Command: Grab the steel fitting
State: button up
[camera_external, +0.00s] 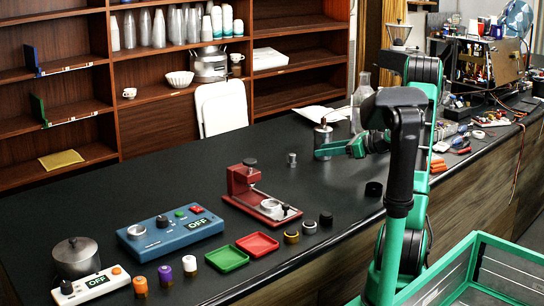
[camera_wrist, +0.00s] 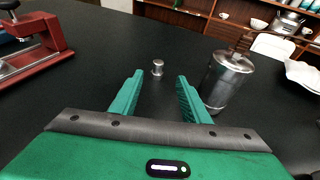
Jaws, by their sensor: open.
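The steel fitting (camera_external: 292,159) is a small silvery cylinder with a wider base, standing upright on the black counter. In the wrist view the fitting (camera_wrist: 158,67) stands beyond my gripper's fingertips, roughly between them in the picture. My gripper (camera_wrist: 158,82) is open and empty, with its two green fingers spread apart. In the external view my gripper (camera_external: 337,151) is low over the counter, to the right of the fitting and apart from it.
A steel canister (camera_wrist: 228,78) stands close to the right finger. A red press (camera_external: 244,185) stands left of the fitting. A blue OFF box (camera_external: 168,237), green tray (camera_external: 227,259) and red tray (camera_external: 257,244) lie further left. Counter around the fitting is clear.

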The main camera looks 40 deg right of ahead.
aim_at(292, 160)
jog(key=x, duration=1)
jog(key=shift+w+a+f, duration=0.2)
jog(key=shift+w, duration=0.1)
jog(key=shift+c, duration=0.5)
grip_shut()
